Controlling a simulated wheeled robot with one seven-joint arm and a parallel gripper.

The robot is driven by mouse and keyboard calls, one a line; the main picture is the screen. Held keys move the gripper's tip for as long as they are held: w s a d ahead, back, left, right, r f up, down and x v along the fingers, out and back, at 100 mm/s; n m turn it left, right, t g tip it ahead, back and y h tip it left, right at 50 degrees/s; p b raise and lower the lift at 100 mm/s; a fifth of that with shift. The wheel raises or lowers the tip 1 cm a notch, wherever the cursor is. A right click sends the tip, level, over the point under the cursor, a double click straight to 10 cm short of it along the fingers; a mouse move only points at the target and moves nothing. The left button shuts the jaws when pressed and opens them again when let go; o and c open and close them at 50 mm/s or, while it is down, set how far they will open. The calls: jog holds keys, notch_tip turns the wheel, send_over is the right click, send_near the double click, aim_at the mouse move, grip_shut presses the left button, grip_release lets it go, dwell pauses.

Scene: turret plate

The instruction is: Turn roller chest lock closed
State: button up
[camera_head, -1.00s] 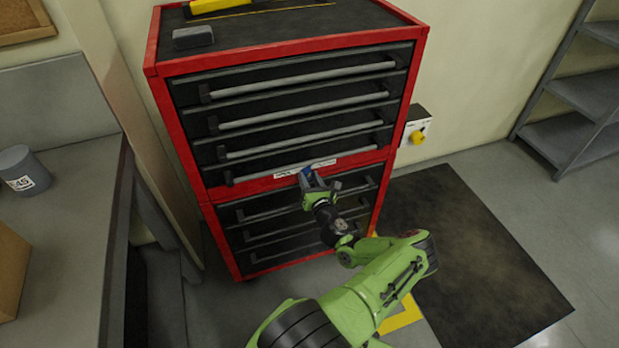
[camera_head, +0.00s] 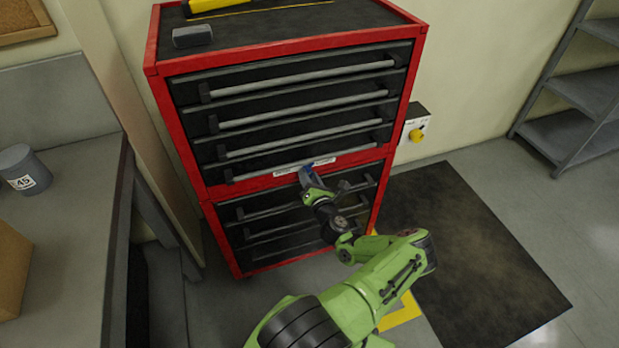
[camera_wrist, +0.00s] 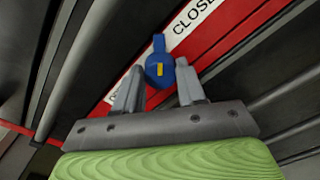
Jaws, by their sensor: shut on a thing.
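The red and black roller chest (camera_head: 178,128) stands against the wall in the head view. Its lock is a small blue knob (camera_wrist: 158,66) with a yellow mark, on the red band between the upper and lower drawers. In the wrist view the knob sits between the two grey fingers of my gripper (camera_wrist: 158,82), which is shut on it. A white label (camera_wrist: 186,22) beside the knob shows part of the word "CLOSED"; its other end is hidden behind a finger. In the head view my gripper (camera_head: 310,178) is at the red band and largely covers the knob.
Drawer handles (camera_head: 300,122) stick out above and below the band. A grey workbench (camera_head: 70,215) stands at the left. A grey shelf (camera_head: 590,95) is at the right, and a dark mat (camera_head: 470,240) covers the floor right of my arm.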

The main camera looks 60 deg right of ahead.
jog(key=o, duration=1.1)
jog(key=shift+c, duration=0.2)
jog(key=p+v, duration=0.2)
jog(key=v, duration=1.3)
jog(key=shift+s+a, duration=0.3)
